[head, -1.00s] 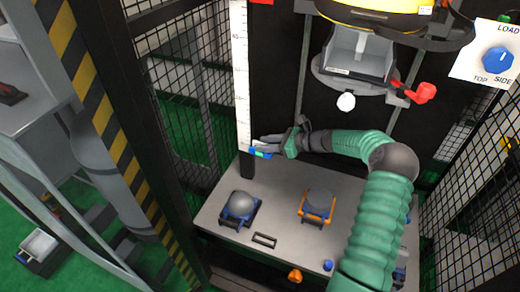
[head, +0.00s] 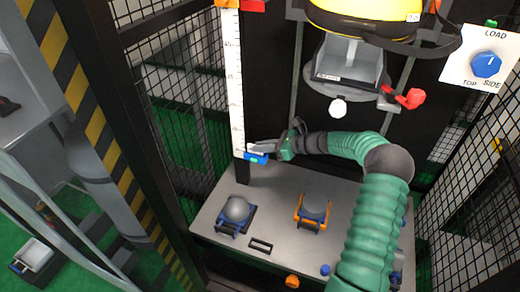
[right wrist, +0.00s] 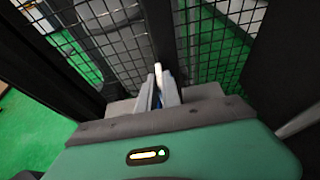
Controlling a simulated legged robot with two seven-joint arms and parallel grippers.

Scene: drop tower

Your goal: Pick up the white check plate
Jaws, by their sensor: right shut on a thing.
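My right gripper (head: 254,148) reaches left to the foot of the white scale strip, just above a small blue block with a green mark (head: 256,158). In the right wrist view my right gripper (right wrist: 159,84) has its fingers close together. A thin white piece, which looks like the white check plate (right wrist: 158,72), shows between the fingertips. Most of it is hidden by the fingers. In the head view the plate cannot be told apart from the pale fingers. My left gripper does not show.
The scale strip (head: 231,80) stands on a dark post. On the grey table (head: 277,205) are a ball in a blue holder (head: 236,209) and a round piece in an orange holder (head: 314,208). A carriage with a red lever (head: 412,97) hangs above. Mesh panels flank the tower.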

